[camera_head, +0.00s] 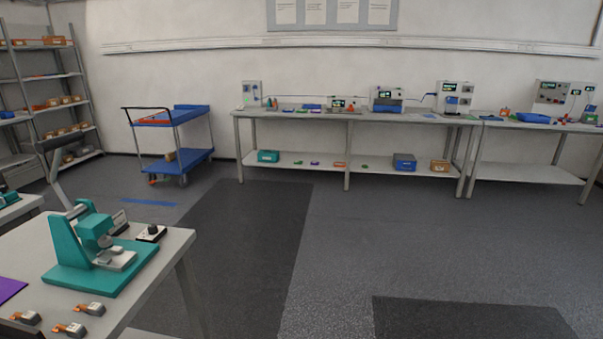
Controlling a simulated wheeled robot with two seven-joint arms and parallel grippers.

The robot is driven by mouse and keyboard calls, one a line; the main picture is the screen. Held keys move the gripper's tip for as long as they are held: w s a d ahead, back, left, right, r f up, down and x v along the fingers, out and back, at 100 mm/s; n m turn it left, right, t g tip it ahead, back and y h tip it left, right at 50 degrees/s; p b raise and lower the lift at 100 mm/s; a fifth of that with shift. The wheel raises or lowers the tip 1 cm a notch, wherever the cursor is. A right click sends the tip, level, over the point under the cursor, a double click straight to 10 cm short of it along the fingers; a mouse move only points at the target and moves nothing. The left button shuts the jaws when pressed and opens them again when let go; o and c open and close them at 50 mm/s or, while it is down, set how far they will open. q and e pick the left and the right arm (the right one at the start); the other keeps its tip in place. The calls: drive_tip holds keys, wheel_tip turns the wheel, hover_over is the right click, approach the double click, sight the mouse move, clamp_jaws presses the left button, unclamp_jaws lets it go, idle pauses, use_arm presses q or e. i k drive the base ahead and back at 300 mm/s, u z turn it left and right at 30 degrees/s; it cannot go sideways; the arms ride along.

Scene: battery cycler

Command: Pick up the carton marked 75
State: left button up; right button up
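No marking 75 can be read on any carton from here. Small brown cartons stand on the grey shelf rack (78,88) at the far left, several of them, such as one carton (55,101) on a middle shelf. A brown box (170,156) lies on the lower deck of the blue cart. Another brown box (440,166) sits on the lower shelf of the back bench. All are across the room and too small to tell apart. Neither of my grippers shows in the view.
A near table (158,260) with a teal press (92,245) stands at the lower left. The blue cart (181,167) stands by the back wall. Benches (300,114) with instruments line that wall. The grey floor (350,235) in the middle is clear.

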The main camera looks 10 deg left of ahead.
sight(53, 103)
drive_tip(key=i, duration=0.5)
drive_tip(key=u, duration=0.55)
drive_tip(key=i, duration=4.25)
drive_tip(key=u, duration=2)
drive_tip(key=i, duration=4.95)
